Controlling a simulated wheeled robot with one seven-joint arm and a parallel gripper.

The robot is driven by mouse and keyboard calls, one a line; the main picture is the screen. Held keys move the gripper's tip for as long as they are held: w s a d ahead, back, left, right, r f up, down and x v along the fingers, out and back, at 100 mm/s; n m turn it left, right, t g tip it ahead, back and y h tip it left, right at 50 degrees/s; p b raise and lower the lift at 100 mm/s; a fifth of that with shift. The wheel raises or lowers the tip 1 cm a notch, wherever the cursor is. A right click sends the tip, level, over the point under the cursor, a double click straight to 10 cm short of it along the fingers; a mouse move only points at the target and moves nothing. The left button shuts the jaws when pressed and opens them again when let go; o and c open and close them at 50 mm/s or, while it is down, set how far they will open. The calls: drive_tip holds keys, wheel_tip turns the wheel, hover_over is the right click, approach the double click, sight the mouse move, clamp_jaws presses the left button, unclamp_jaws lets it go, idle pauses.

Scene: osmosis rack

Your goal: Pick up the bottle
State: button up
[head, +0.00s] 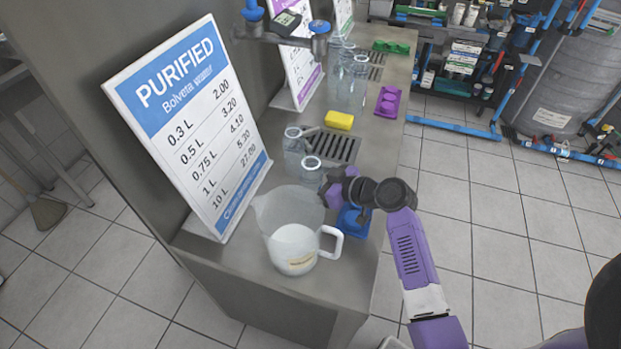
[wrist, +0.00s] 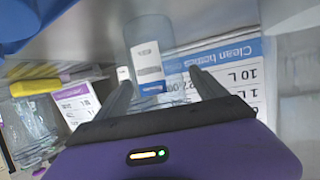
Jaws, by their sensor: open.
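A clear bottle (head: 311,175) with a white ring at its top stands on the steel counter, just left of my gripper (head: 328,184) in the head view. In the wrist view a clear bottle (wrist: 147,62) with a white and blue label shows just beyond and between the fingertips of my gripper (wrist: 162,82). The fingers are spread, and I cannot tell if either touches the bottle. A second clear bottle (head: 294,148) stands close behind. My gripper partly hides the near bottle's right side in the head view.
A white measuring jug (head: 296,245) stands near the counter's front end. A tall price sign (head: 190,125) stands at left. A blue item (head: 352,221) lies under my wrist. A yellow sponge (head: 339,120), drain grate (head: 330,145) and more bottles (head: 352,85) are farther back.

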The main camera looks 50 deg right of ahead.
drive_tip(key=shift+x, duration=0.95)
drive_tip(key=c, duration=1.4)
